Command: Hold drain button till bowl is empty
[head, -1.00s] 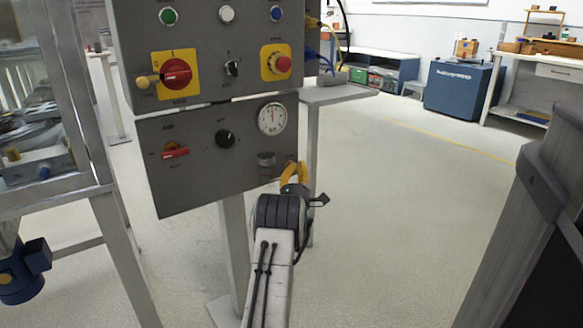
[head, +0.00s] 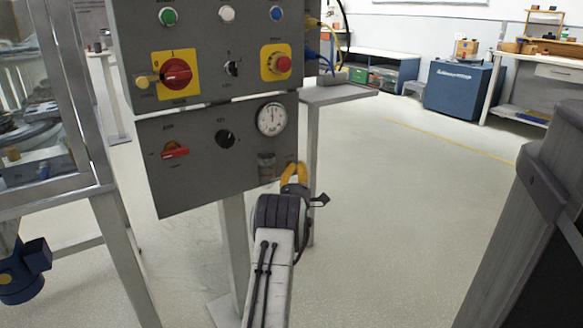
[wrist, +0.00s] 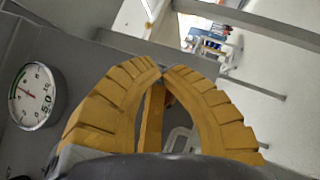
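My gripper (head: 295,166) is in front of the lower right corner of a grey control panel (head: 190,190). Its yellow fingers curve together, and their tips meet in the wrist view (wrist: 163,70). I see nothing held between the tips. I cannot make out a drain button; my gripper covers part of that corner. The gauge also shows in the wrist view (wrist: 38,96).
The panel also bears a red rotary switch (head: 176,74), an emergency stop (head: 283,65), a black knob (head: 225,139) and a red lever (head: 175,153). A grey shelf (head: 335,95) juts out right of it. Floor to the right is open; a dark grey structure (head: 545,180) stands close at right.

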